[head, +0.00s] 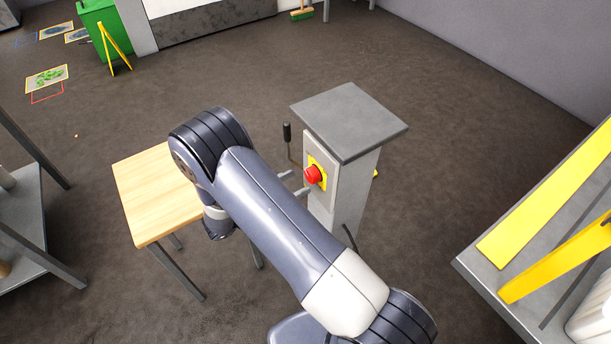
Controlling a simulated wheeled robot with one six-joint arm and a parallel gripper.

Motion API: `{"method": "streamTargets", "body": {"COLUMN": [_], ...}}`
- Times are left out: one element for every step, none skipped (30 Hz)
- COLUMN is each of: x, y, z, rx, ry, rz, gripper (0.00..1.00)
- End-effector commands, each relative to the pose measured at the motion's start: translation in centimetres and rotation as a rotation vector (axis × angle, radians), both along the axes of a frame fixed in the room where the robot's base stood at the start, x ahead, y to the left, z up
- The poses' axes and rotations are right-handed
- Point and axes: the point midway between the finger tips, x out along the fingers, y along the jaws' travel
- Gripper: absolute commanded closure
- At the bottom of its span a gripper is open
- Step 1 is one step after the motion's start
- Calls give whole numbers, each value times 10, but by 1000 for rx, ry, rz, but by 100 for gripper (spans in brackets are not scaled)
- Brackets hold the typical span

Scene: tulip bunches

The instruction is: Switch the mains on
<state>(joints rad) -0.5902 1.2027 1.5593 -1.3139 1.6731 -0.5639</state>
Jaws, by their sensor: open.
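A grey pedestal (347,118) with a flat top stands in the middle of the head view. Its left-facing side has a pale panel (308,150) with a red knob (312,175) on a yellow plate (323,167). A lever with a black grip (287,132) points upward on a thin rod beside the panel. Which of these is the mains switch is not labelled. My gripper (294,182) is open, its fingertips near the red knob and below the lever's grip. My arm hides most of the gripper body; I cannot tell whether a finger touches anything.
A wooden-topped table (160,190) stands left of the pedestal, partly behind my arm. Grey shelving (35,225) is at the left edge. A bench with yellow pieces (480,265) is at the right. The floor behind the pedestal is clear.

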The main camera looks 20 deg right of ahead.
Motion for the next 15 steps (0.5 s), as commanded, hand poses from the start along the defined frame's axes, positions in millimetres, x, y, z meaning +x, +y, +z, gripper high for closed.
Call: {"method": "streamTargets", "body": {"x": [3, 4, 6, 7, 9, 10, 11, 11, 12, 13, 13, 13, 13, 14, 14], "y": [-10, -15, -20, -24, -28, -32, -34, -36, -39, -40, -41, -42, -42, -42, -42], "z": [1, 1, 1, 1, 1, 1, 0, 0, 0, 0, 0, 0, 0, 0, 0], "rx": [0, 1, 0, 0, 0, 0, 0, 0, 1, 1, 2, 2, 1, 1, 1], "ry": [1, 1, 1, 0, 1, 1, 1, 1, 1, 1, 1, 1, 0, 0, 0], "rz": [-3, -4, -3, -3, -3, -2, -1, -1, -1, -1, 0, 0, 1, 1, 1], "gripper": [35, 35, 35, 35, 35, 35, 35, 35, 35, 35, 35, 35, 35, 35, 35]}}
